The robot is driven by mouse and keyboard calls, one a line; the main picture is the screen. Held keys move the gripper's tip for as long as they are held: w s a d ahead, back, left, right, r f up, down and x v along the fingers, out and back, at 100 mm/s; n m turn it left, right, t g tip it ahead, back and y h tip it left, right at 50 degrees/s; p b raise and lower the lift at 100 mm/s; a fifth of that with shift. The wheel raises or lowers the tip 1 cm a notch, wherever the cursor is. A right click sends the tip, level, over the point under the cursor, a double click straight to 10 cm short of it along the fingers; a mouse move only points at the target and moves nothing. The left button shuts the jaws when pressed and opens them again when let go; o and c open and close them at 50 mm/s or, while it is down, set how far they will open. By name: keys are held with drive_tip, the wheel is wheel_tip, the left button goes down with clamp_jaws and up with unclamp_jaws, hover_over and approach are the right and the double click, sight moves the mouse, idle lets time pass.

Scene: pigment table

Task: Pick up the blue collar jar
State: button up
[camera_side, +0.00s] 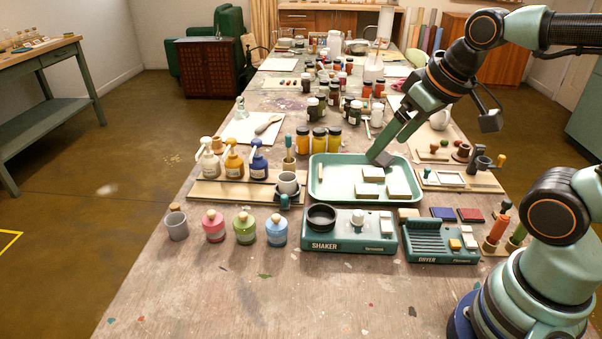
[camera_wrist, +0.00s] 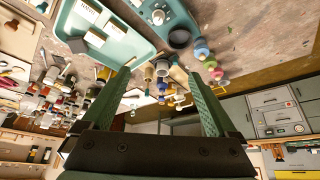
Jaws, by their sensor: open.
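In the wrist view the blue jar (camera_wrist: 200,47) is small, at the upper right, beyond the right finger. My gripper (camera_side: 382,156) is over the far right part of the green tray, above and well away from the jar. In the wrist view its two fingers (camera_wrist: 158,74) are spread wide, with nothing held between them.
The shaker (camera_side: 348,236) with a black bowl (camera_side: 321,217) stands right of the blue jar. The tray (camera_side: 316,190) holds pale blocks. Pump bottles (camera_side: 234,164) and a cup (camera_side: 288,183) stand behind the jars. The table's front is clear.

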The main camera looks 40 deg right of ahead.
drive_tip(key=n, duration=0.1)
drive_tip(key=n+g, duration=0.6)
drive_tip(key=n, duration=1.4)
hover_over(277, 231)
drive_tip(key=w+d, duration=0.2)
wheel_tip(277, 231, down, 12)
drive_tip(key=shift+s+f, duration=0.15)
drive_tip(key=shift+f, duration=0.05)
wheel_tip(277, 231, down, 7)
drive_tip(key=shift+a, duration=0.15)
drive_tip(key=shift+a+f, duration=0.15)
drive_tip(key=shift+f, duration=1.2)
drive_tip(key=shift+a+f, duration=0.1)
drive_tip(key=shift+f, duration=1.25)
clamp_jaws()
drive_tip(key=shift+r, duration=0.1)
